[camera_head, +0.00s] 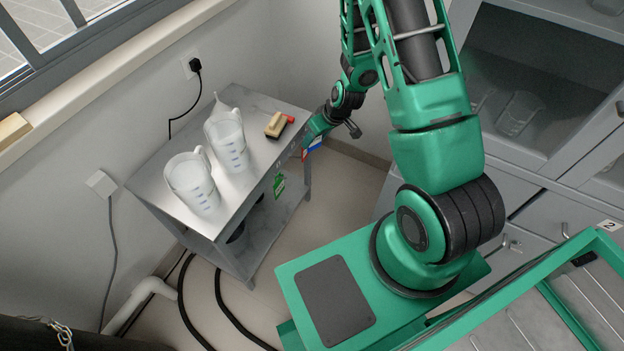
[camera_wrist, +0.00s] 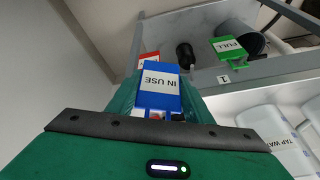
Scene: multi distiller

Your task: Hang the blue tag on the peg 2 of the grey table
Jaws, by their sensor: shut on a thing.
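The blue tag (camera_wrist: 160,92), reading "IN USE", is between the green fingers of my gripper (camera_wrist: 160,114), which is shut on it. In the head view the blue tag (camera_head: 314,143) shows in part beside my gripper (camera_head: 309,141), at the right end of the grey table (camera_head: 172,183). A red and white tag (camera_wrist: 149,57) shows partly behind the blue one. A green tag (camera_wrist: 229,46), reading "FULL", hangs at the table edge near a label "1" (camera_wrist: 223,79). Peg 2 is not visible; I cannot tell whether the blue tag touches it.
Grey cabinets (camera_head: 540,90) stand to the right. Floor between table and cabinets is clear.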

